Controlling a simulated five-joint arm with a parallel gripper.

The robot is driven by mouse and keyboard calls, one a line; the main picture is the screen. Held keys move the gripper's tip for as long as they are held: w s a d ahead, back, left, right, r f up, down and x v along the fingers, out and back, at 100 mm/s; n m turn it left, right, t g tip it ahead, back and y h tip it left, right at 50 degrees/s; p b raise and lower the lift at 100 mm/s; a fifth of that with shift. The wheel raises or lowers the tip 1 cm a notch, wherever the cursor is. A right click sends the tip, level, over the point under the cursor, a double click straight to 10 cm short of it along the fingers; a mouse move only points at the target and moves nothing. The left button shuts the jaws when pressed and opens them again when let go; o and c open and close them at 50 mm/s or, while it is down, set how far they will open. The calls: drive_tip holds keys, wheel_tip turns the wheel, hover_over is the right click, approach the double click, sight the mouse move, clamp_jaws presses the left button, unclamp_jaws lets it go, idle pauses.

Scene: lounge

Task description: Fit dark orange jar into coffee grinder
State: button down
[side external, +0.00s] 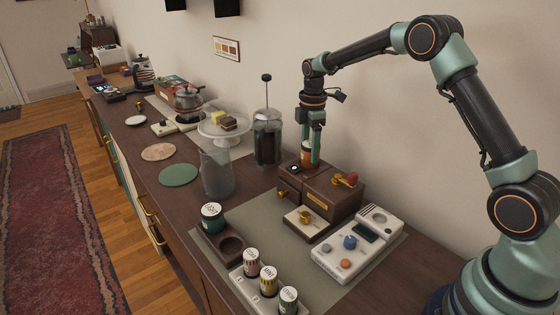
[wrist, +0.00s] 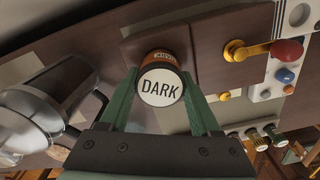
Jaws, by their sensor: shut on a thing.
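The dark orange jar (side external: 308,155) is held upright between the green fingers of my gripper (side external: 311,146). In the wrist view the jar (wrist: 161,87) shows its white end marked DARK, with a finger pressed on each side. The coffee grinder (side external: 330,192) is a brown wooden box with a brass crank and a red knob. In the wrist view the grinder (wrist: 232,75) lies beside and beyond the jar. The jar is over the grinder's back left part. Its lower end is partly hidden, and I cannot tell whether it is seated there.
A French press (side external: 267,135) stands close to the left of my gripper. A glass pitcher (side external: 217,173) is nearer the front. A white control panel (side external: 357,243) lies right of the grinder. A rack (side external: 232,247) and several labelled jars stand in front.

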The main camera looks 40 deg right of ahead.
drive_tip(key=shift+f, duration=0.4)
unclamp_jaws()
drive_tip(key=shift+r, duration=0.1)
drive_tip(key=shift+r, duration=3.65)
